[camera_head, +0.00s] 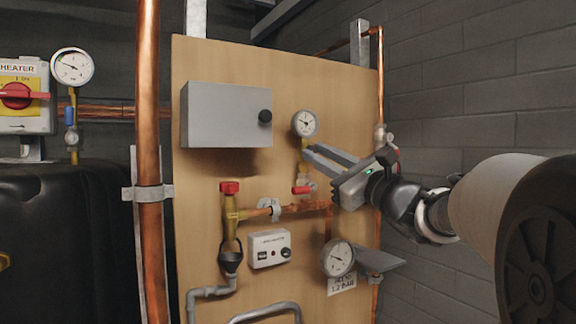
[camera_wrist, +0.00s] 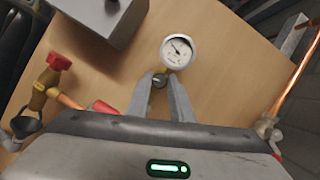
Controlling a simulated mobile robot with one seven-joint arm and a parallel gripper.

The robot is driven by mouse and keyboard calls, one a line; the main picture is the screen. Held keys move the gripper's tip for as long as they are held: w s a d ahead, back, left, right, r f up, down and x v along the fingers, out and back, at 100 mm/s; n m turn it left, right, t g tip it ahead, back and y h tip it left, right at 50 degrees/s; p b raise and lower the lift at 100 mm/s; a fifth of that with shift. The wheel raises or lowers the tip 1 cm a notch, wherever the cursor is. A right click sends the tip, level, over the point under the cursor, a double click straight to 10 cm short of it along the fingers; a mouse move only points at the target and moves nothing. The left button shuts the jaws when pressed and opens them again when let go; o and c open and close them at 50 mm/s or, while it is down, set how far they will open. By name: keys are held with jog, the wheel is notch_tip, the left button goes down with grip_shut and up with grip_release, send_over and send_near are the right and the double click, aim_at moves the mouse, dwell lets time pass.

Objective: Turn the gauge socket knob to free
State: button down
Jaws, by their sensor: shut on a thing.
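The gauge socket knob (camera_wrist: 159,81) is a small dark knob just below a round white dial gauge (camera_wrist: 177,51) on the wooden board. In the wrist view my gripper (camera_wrist: 162,79) has one finger on each side of the knob and is shut on it. The knob's marking is too small to read. In the head view the gauge (camera_head: 305,123) sits on a short brass pipe, and my gripper (camera_head: 310,152) reaches in from the right just below it. The fingers hide the knob there.
A red lever (camera_head: 302,189) lies just below my fingers. A grey box (camera_head: 226,114) with a black knob is to the left. A red-topped valve (camera_head: 229,188), a white control box (camera_head: 270,249) and another gauge (camera_head: 338,258) are lower. A copper pipe (camera_head: 379,80) runs along the board's right edge.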

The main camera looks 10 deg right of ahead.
jog(key=n+g+b, duration=0.1)
jog(key=n+g, duration=0.1)
jog(key=n, duration=0.2)
jog(key=n+g+y+b, duration=0.1)
jog(key=n, duration=0.4)
jog(key=n+g+b, duration=0.1)
jog(key=n+g, duration=0.1)
jog(key=n, duration=0.3)
jog(key=shift+w+d+r+g, duration=0.1)
jog(key=shift+d+r+g, duration=0.2)
jog(key=shift+r, duration=0.1)
jog(key=n, duration=0.2)
jog(key=n+g+h, duration=0.1)
jog(key=n, duration=0.1)
jog(key=shift+a+r, duration=0.1)
jog(key=shift+r, duration=0.1)
jog(key=n+h, duration=0.1)
jog(key=n, duration=0.2)
jog(key=shift+r, duration=0.1)
jog(key=shift+s+a+r+n+t+h+b, duration=0.15)
jog(key=shift+n+h+b, duration=0.25)
jog(key=shift+n+h, duration=0.8)
jog(key=shift+a+f+n+t+h+b, duration=0.15)
jog(key=shift+n+h+b, duration=0.2)
jog(key=shift+n+h, duration=0.85)
jog(key=shift+s+a+r+n+t+h+b, duration=0.15)
jog(key=shift+n+h+b, duration=0.35)
jog(key=shift+n, duration=1.3)
jog(key=shift+w, duration=0.1)
